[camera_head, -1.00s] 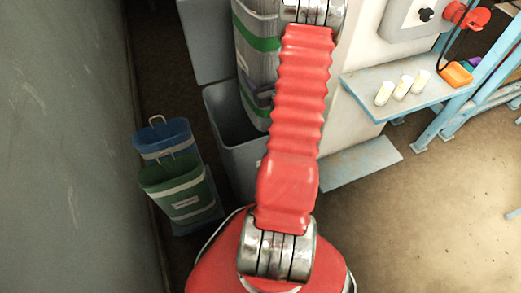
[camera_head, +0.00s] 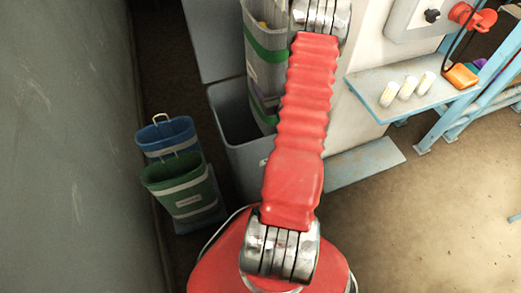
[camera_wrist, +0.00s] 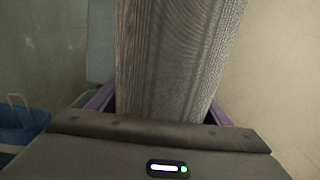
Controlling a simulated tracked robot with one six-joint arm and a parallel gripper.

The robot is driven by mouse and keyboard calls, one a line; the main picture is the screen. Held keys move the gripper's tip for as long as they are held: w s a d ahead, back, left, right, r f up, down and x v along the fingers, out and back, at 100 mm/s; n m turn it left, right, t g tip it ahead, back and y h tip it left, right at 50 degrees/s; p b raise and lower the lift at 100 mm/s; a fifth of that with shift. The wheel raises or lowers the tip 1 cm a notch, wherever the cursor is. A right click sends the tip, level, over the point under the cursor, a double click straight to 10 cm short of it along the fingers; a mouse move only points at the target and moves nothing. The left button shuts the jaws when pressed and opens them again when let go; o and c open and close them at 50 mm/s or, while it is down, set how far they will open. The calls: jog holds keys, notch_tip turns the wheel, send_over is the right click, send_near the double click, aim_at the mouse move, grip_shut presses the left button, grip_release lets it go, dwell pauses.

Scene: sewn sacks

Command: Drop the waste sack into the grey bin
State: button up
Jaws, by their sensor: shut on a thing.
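The waste sack (camera_head: 266,62) is grey and woven, with green bands, and hangs upright beside my red arm in the head view. Its lower part overlaps the mouth of the grey bin (camera_head: 232,113); I cannot tell whether its bottom is below the rim. The arm hides part of the sack and bin. In the wrist view the sack (camera_wrist: 175,55) stands between the purple fingers of my gripper (camera_wrist: 162,108), which is shut on it.
A blue sack (camera_head: 167,136) and a green sack (camera_head: 182,187) with loop handles stand left of the bin, near the dark wall. A light blue shelf (camera_head: 405,97) with several small pale cylinders is at the right.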

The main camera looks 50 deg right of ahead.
jog(key=shift+f, duration=2.05)
jog(key=o, duration=1.9)
jog(key=shift+f, duration=0.15)
jog(key=shift+s+a, duration=0.1)
jog(key=v, duration=1.3)
jog(key=shift+s+a, duration=0.1)
jog(key=shift+s, duration=0.1)
